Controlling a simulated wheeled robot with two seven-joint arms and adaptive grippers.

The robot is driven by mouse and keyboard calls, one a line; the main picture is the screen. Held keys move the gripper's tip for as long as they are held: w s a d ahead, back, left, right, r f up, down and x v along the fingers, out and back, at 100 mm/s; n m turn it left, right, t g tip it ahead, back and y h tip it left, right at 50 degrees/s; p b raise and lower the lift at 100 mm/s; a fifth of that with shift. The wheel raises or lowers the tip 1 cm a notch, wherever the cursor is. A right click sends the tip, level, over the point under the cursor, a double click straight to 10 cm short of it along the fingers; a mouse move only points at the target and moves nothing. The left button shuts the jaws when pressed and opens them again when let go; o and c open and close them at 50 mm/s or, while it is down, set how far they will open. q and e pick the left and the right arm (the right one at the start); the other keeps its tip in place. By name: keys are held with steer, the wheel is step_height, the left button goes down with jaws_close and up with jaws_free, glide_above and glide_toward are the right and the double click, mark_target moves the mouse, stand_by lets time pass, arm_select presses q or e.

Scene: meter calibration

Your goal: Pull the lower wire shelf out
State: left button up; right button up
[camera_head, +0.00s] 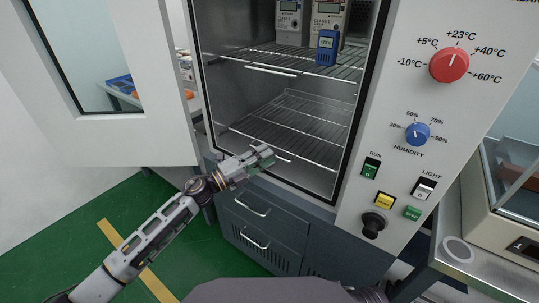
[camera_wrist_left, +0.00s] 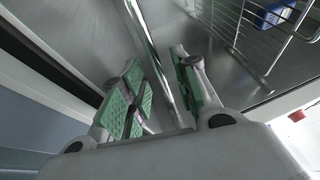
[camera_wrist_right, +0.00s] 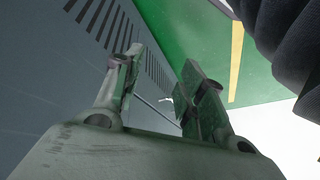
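The lower wire shelf (camera_head: 300,125) is inside the open chamber in the head view, level and empty. My left gripper (camera_head: 262,157) is at the front left part of this shelf, near its front edge. In the left wrist view a bright metal bar (camera_wrist_left: 148,42) runs between the fingers of my left gripper (camera_wrist_left: 160,85). The fingers stand apart with small gaps beside the bar. My right gripper (camera_wrist_right: 158,80) is open and empty beside a grey vented panel. It is not in the head view.
The upper wire shelf (camera_head: 290,60) holds a blue meter (camera_head: 327,47) and two grey meters (camera_head: 290,20). The chamber door (camera_head: 130,140) stands open at left. The control panel (camera_head: 400,160) is at right, with drawers (camera_head: 250,215) below. Green floor is open at left.

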arm_select(q)
steer(key=shift+x, duration=1.25)
jaws_close()
